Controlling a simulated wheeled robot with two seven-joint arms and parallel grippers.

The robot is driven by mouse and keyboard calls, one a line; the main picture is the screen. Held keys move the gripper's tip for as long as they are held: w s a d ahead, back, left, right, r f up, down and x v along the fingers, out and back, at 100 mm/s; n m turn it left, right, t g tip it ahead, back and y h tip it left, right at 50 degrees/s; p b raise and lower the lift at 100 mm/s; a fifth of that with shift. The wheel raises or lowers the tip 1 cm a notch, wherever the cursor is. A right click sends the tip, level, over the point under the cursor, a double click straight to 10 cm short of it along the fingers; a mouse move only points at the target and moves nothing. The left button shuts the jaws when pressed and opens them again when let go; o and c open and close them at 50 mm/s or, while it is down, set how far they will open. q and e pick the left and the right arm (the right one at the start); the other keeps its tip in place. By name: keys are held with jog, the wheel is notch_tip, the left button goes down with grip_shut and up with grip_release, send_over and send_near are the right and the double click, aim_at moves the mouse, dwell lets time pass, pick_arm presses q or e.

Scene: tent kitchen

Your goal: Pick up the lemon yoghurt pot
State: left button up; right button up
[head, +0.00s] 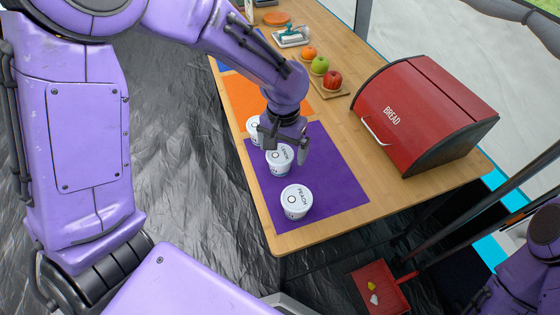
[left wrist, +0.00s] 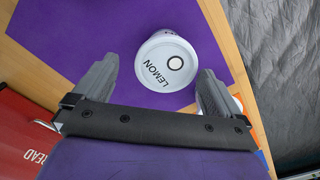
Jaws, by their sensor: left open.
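The lemon yoghurt pot (head: 279,162) is white with a round lid. It stands on the purple mat (head: 335,180), in the middle of a row of three pots. My left gripper (head: 284,146) is above it, pointing down, open and empty. In the left wrist view the lemon pot (left wrist: 167,62), its lid reading LEMON, shows between and just beyond the two spread fingers (left wrist: 158,75). The peach pot (head: 296,203) stands nearer the table's front end. A third pot (head: 253,126) is partly hidden behind my gripper; its label is not readable. My right gripper is not in view.
A red bread box (head: 425,115) stands at the right of the table. An orange mat (head: 245,97) lies beyond the purple one. Fruit, including a red apple (head: 332,80), sits further back. A red dustpan (head: 378,288) is below the table's front end.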

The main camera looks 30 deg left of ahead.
aim_at(280, 154)
pick_arm(q)
jog(key=f, duration=0.4)
jog(key=shift+s+a+f+b, duration=0.1)
jog(key=shift+a+f+b, duration=0.2)
jog(key=shift+a+f, duration=0.05)
jog(key=shift+c, duration=0.3)
jog(key=shift+r, duration=0.1)
jog(key=c, duration=1)
